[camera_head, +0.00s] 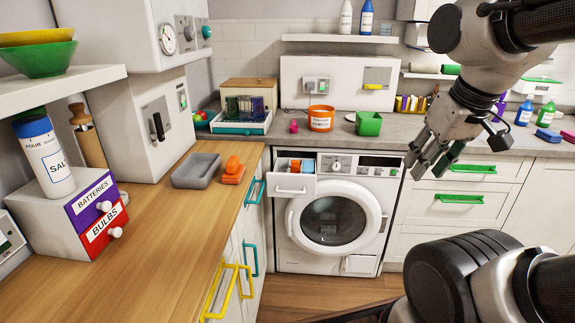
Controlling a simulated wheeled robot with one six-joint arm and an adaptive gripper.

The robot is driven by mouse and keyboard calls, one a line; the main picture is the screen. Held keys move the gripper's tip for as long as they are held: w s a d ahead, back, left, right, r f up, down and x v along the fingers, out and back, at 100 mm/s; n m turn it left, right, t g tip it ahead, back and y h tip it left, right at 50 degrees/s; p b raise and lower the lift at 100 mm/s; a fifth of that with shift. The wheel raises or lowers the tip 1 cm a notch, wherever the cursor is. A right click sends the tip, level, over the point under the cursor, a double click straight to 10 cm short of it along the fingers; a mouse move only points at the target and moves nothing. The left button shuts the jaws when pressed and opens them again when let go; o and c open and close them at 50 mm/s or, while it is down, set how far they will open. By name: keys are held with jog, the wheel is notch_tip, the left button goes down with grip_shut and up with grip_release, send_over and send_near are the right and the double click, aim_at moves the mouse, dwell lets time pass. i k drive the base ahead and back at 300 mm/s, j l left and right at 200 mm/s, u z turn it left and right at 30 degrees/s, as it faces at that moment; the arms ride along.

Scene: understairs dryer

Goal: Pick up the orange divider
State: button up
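Two orange things could be the divider; I cannot tell which. One is a small orange piece (295,165) in the pulled-out detergent drawer (291,189) of the washing machine, with blue beside it. The other is an orange block-like object (233,170) on the wooden counter, right of a grey tray (196,171). My gripper (427,165) hangs at the right, in front of the back counter's edge, fingers pointing down and left. Its fingers look apart, with nothing seen between them. It is well to the right of both orange things and touches neither.
The white washing machine (334,222) stands under the back counter. An orange tub (321,118) and green bin (368,123) stand above it. The wooden counter (140,245) is bare in front of the tray. A labelled drawer box (62,215) stands left. Yellow handles (229,291) project from the cabinet.

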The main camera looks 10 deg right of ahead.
aim_at(296, 168)
jog(key=i+l+z, duration=0.1)
jog(key=i, duration=0.55)
jog(key=i+l+z, duration=0.15)
jog(key=i+l, duration=0.15)
jog(key=i, duration=0.4)
